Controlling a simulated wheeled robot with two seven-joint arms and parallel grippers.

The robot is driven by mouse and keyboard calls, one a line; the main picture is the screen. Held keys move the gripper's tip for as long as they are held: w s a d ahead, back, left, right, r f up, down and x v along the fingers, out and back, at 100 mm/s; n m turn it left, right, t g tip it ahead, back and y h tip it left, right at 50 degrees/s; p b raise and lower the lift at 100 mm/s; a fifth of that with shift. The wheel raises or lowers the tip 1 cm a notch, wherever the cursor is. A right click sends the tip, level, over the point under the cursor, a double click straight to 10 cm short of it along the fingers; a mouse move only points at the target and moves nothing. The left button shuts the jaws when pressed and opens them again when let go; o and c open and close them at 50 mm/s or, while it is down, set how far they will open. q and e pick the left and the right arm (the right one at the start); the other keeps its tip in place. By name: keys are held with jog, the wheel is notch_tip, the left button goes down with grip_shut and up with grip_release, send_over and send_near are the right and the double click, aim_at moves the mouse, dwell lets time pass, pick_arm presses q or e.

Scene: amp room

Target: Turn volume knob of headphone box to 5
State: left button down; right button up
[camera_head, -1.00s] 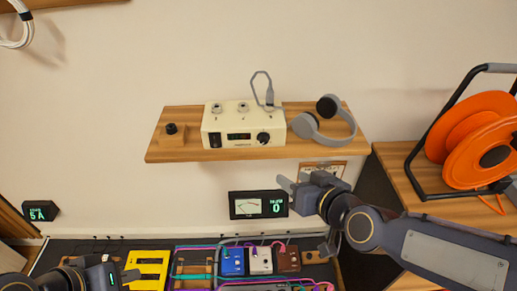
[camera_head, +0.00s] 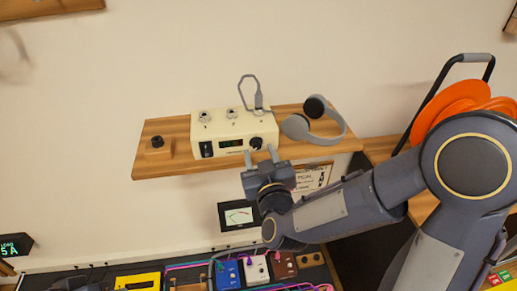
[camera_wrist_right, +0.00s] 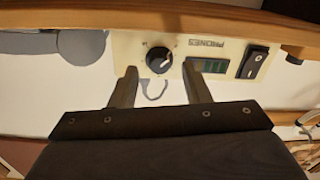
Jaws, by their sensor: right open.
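The cream headphone box (camera_head: 222,133) stands on the wooden wall shelf, with a small green display (camera_head: 232,143) on its front. Its black volume knob (camera_head: 256,142) is at the front right; in the right wrist view the knob (camera_wrist_right: 159,60) shows a light pointer line, and the scale is too small to read. My right gripper (camera_head: 260,153) is open just in front of and below the knob. In the wrist view its two fingertips (camera_wrist_right: 159,70) stand either side of the knob, apart from it as far as I can tell. My left gripper is not clearly visible.
The shelf (camera_head: 180,165) juts out beneath the box. Grey headphones (camera_head: 318,125) lie right of the box, and a small knobbed wooden block (camera_head: 157,146) is at left. A meter (camera_head: 237,215) is below. An orange reel (camera_head: 450,105) stands at right behind my arm.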

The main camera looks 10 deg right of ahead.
jog(key=shift+w, duration=0.9)
grip_shut()
jog(key=shift+f+m+b, duration=0.1)
jog(key=shift+m+b, duration=0.3)
jog(key=shift+b, duration=0.1)
jog(key=m+b, duration=1.1)
jog(key=b, duration=0.1)
jog(key=shift+f, duration=0.15)
jog(key=m+b, duration=0.4)
jog(key=shift+m+h, duration=0.3)
jog(key=shift+m, duration=0.1)
jog(key=m+b, duration=0.3)
jog(key=shift+m, duration=0.4)
jog(key=m+b, duration=0.2)
jog(key=m, duration=0.2)
jog(key=shift+b, duration=0.4)
jog(key=shift+m+b, duration=0.8)
jog(key=shift+m, duration=0.7)
jog(key=shift+h, duration=0.3)
